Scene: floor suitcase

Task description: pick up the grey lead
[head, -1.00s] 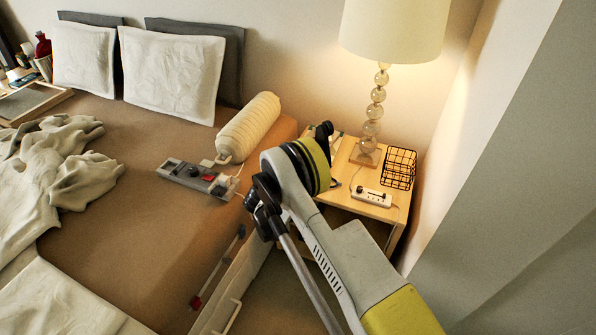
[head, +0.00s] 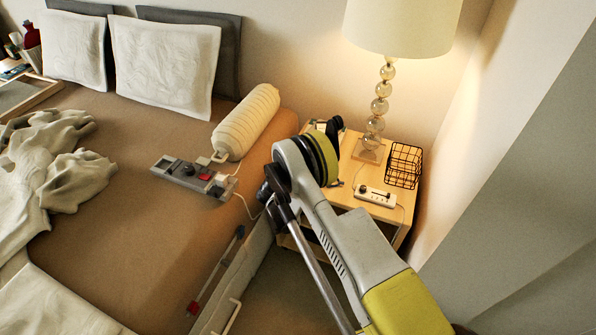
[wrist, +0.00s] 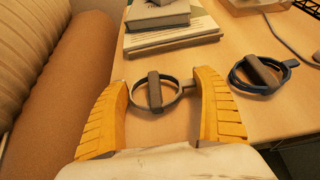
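A grey lead (wrist: 148,106), coiled in a loop with a dark grey block across it, lies on the light wood bedside table (wrist: 190,148) in the wrist view. My gripper (wrist: 162,84) is open, with one yellow finger on each side of the coil. The lead's right end reaches close to the right finger; I cannot tell if they touch. A second coiled lead, dark blue with a grey block (wrist: 262,72), lies to the right, outside the fingers. In the head view my arm hides the gripper and the lead.
Books (wrist: 165,38) lie just beyond the coil. The lamp (head: 370,150), a black wire basket (head: 404,165) and a white power strip (head: 376,196) are on the table. The bed (head: 150,235) is left, the wall right.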

